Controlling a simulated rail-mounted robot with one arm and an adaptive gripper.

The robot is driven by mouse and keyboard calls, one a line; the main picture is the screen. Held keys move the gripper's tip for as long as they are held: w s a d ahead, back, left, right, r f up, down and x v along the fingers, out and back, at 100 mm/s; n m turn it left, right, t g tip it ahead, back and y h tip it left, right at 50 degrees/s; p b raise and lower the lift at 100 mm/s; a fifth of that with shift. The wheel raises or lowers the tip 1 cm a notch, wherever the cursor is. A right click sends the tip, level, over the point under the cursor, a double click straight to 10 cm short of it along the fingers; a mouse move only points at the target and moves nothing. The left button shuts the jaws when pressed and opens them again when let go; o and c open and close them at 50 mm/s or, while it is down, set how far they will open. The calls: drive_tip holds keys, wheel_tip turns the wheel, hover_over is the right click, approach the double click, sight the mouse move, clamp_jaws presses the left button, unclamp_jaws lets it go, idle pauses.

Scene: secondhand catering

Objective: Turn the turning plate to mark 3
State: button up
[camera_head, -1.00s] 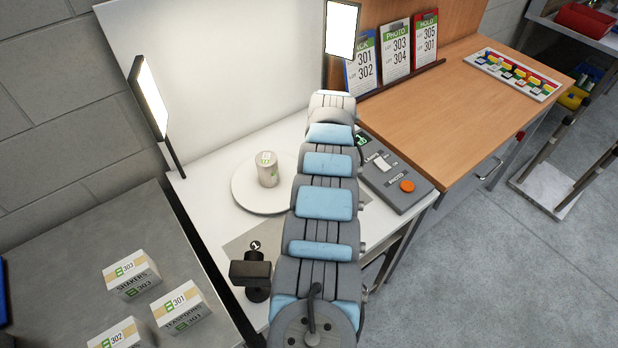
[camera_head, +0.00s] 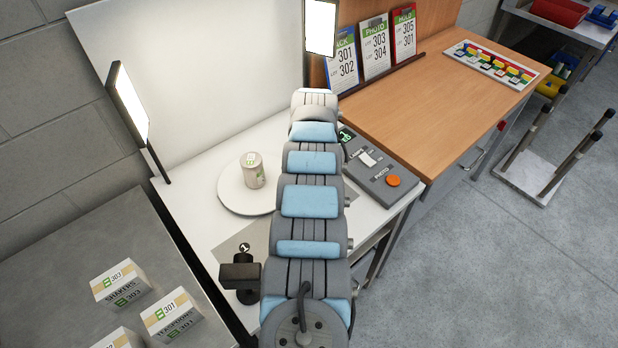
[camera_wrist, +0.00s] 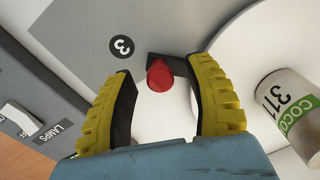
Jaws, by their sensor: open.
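The white turning plate (camera_head: 232,196) lies on the white table and carries a can (camera_head: 253,171). In the wrist view the plate (camera_wrist: 226,50) fills the upper right, with the can (camera_wrist: 290,105) at the right, labelled 311. A red knob (camera_wrist: 160,76) on a dark arm sits at the plate's edge. The round black mark 3 (camera_wrist: 121,47) is on the grey surface left of the knob. My gripper (camera_wrist: 166,80) is open, its yellow fingers on either side of the knob; contact cannot be told. In the head view my arm hides the gripper and knob. Mark 1 (camera_head: 244,248) shows there.
A grey control panel (camera_head: 383,172) with an orange button lies right of my arm. A lamp panel (camera_head: 130,105) stands left of the plate, another (camera_head: 320,27) behind. A black camera-like device (camera_head: 240,275) stands in front. Boxes (camera_head: 120,285) are at lower left.

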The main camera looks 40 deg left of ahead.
wheel_tip(320, 180, up, 12)
drive_tip(key=shift+w+d, duration=0.15)
drive_tip(key=shift+w, duration=0.15)
idle(0.6)
